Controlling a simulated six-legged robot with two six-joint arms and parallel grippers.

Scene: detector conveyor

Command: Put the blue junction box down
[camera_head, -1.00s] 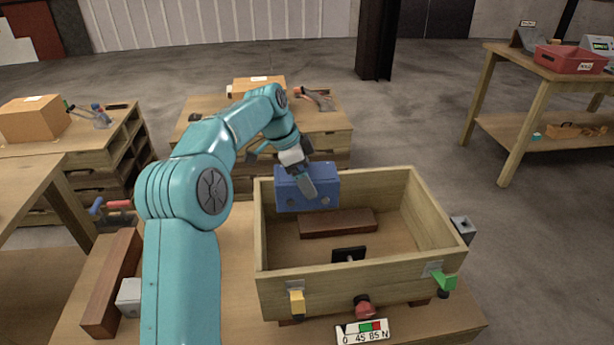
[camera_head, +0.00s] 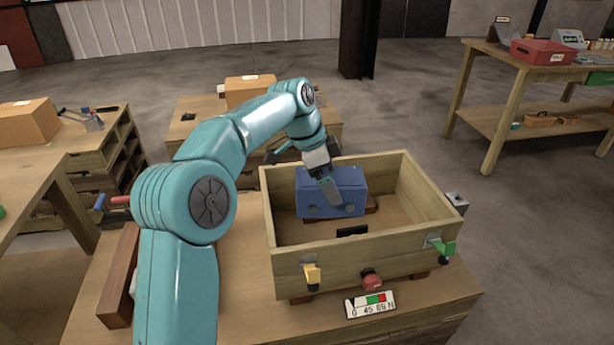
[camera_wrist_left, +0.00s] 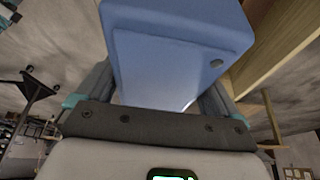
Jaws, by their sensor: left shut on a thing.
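The blue junction box (camera_head: 345,188) is inside the wooden crate (camera_head: 350,262), towards its back left. In the left wrist view the box (camera_wrist_left: 180,50) fills the space between the fingers. I cannot tell whether the box touches the crate floor. My right gripper is not in view.
The crate has a yellow clamp (camera_head: 312,273), a red knob (camera_head: 371,280) and a green clamp (camera_head: 440,247) in front. A scale label (camera_head: 370,304) sits below. A brown beam (camera_head: 122,275) lies at the table's left.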

